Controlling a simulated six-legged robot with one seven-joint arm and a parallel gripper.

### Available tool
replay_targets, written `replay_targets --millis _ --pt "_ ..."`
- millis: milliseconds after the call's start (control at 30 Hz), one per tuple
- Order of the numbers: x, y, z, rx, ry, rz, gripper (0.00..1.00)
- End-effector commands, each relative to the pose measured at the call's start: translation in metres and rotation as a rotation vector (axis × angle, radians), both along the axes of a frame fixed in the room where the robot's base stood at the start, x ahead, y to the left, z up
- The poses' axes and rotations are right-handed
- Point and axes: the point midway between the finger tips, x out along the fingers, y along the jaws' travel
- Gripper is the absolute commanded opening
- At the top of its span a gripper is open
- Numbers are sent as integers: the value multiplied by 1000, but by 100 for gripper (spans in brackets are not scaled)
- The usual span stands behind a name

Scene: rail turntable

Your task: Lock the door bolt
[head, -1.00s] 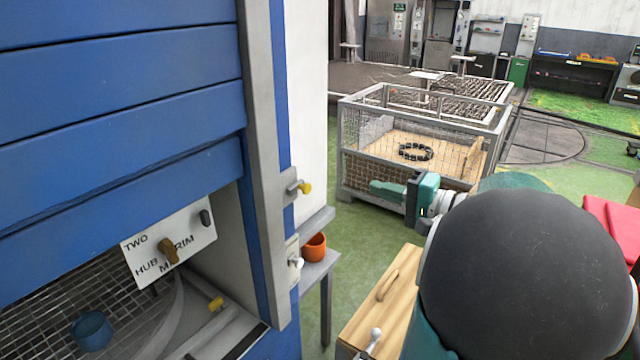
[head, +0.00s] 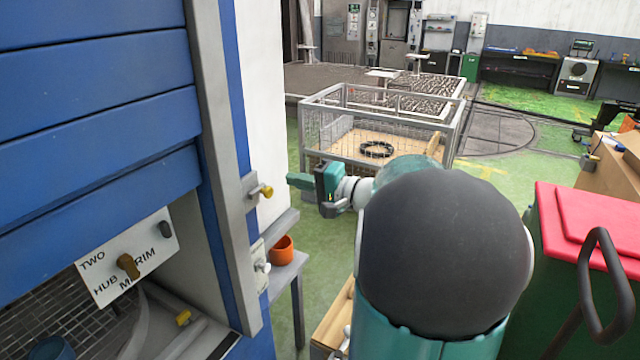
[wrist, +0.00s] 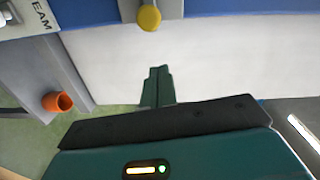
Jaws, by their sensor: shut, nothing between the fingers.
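A yellow knob (head: 262,191) sticks out of a grey metal bracket on the blue door frame, left of centre in the head view. It looks like the bolt's handle, but the bolt's position cannot be made out. The knob also shows at the top of the wrist view (wrist: 149,17). My gripper (head: 292,181) is shut and empty, its fingertips pointing left, just right of the knob in the head view and apart from it. In the wrist view the closed fingers (wrist: 158,85) point toward the white wall, below the knob.
A white-tipped lever (head: 262,267) sits lower on the frame. An orange pot (head: 282,249) stands on a small grey table (head: 290,272) below. A mesh crate (head: 380,130) stands behind my gripper. A red-lidded green bin (head: 585,235) is at right.

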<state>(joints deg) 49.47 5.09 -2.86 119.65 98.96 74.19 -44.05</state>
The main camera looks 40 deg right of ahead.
Motion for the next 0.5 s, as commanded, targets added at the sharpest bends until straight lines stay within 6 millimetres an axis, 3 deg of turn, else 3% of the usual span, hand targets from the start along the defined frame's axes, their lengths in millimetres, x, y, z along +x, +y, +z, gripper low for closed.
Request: replay_targets --millis 200,500 --pt "-5 27 -4 0 0 -2 0" --pt "-6 32 -5 0 1 -2 0"
